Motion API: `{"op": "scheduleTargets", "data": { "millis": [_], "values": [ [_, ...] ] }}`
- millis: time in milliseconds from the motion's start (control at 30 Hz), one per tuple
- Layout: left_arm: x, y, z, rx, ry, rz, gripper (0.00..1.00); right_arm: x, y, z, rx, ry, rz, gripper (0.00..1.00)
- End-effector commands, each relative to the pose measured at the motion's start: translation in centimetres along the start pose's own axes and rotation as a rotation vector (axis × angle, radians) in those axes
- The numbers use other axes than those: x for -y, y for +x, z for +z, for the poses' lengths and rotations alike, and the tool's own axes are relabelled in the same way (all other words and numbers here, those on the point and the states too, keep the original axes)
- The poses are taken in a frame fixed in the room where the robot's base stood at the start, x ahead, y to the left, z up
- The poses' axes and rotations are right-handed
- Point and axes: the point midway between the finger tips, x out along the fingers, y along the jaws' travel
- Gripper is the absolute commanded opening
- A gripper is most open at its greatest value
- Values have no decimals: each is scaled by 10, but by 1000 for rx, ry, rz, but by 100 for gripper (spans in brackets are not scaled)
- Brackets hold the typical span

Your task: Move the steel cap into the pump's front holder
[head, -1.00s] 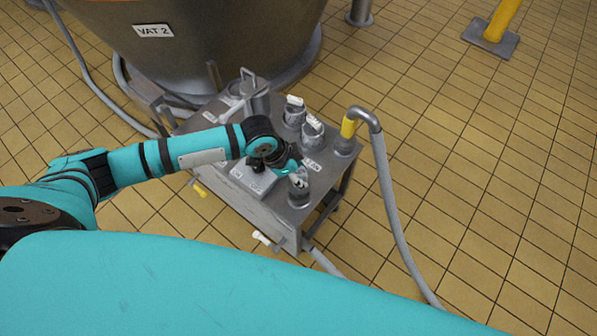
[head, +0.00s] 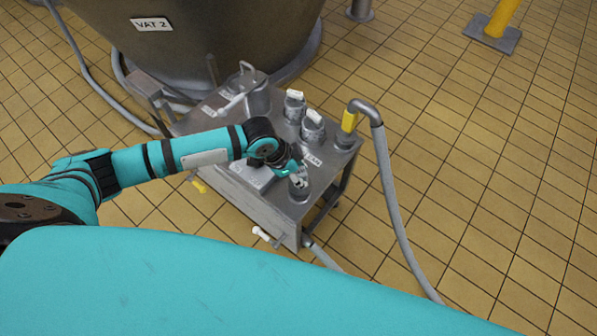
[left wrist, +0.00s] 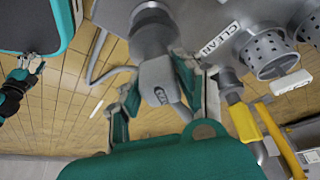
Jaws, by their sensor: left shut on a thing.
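My left gripper (head: 297,172) is at the front right corner of the steel pump cart, above the front holder (head: 299,190), a short upright steel cylinder. In the head view the gripper mostly hides the cap. My right gripper (left wrist: 30,72) shows small at the left of the wrist view; its opening is unclear.
Two perforated steel cups (head: 313,128) (head: 294,108) with white tags stand behind the holder, near a CLEAN label (head: 312,158). A hose with a yellow grip (head: 349,121) rises at the right corner. Vat 2 (head: 200,45) stands behind the cart (head: 265,206).

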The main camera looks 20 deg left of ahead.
Motion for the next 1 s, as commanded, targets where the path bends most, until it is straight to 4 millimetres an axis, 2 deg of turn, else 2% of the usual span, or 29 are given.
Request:
{"op": "scheduleTargets", "data": {
  "millis": [1000],
  "values": [
    [1, 9, 3, -2, 1, -1, 0, -3, 0, 0, 2, -1, 4, 39]
  ]
}}
